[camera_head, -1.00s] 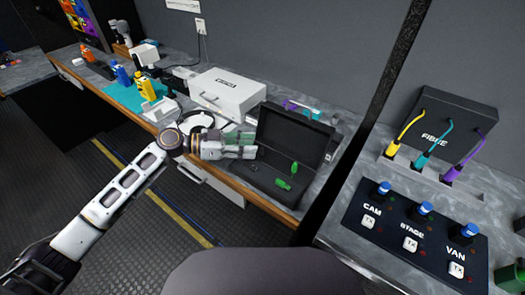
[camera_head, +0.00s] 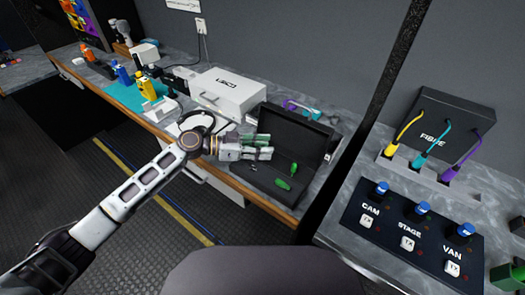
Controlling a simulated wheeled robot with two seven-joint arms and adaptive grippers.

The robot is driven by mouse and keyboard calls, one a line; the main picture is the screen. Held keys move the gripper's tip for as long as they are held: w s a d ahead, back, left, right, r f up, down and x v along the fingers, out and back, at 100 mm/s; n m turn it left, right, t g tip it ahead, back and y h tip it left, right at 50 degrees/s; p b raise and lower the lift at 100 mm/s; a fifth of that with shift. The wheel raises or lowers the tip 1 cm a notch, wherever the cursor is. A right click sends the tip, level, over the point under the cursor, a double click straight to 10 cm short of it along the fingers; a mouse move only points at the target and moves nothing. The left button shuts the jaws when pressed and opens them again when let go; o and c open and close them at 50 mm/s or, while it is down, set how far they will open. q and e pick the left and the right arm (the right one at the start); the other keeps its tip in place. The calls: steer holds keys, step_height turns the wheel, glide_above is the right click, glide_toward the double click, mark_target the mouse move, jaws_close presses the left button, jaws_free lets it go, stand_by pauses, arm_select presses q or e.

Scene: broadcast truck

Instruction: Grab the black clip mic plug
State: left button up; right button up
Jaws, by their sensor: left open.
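An open black case (camera_head: 308,142) lies on the bench, with its lid raised at the back. Inside it are two green pieces, one nearer the front (camera_head: 283,184) and one farther right (camera_head: 293,168). A small dark piece (camera_head: 251,168) shows in the left part of the case, just below my fingers; it may be the black clip mic plug, but it is too small to tell. My left gripper (camera_head: 269,147) is open over the left part of the case, fingers pointing right, and appears empty. My right gripper is not in view.
A white box (camera_head: 226,90) stands behind my left gripper. Yellow (camera_head: 148,88) and blue (camera_head: 122,74) devices stand farther left on the bench. A black button panel (camera_head: 412,232) and a FIBRE box (camera_head: 437,130) are at the right, past a dark post (camera_head: 385,80).

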arm_select(q)
steer(key=c, duration=0.9)
steer(key=shift+r, duration=0.15)
steer(key=shift+r, duration=4.9)
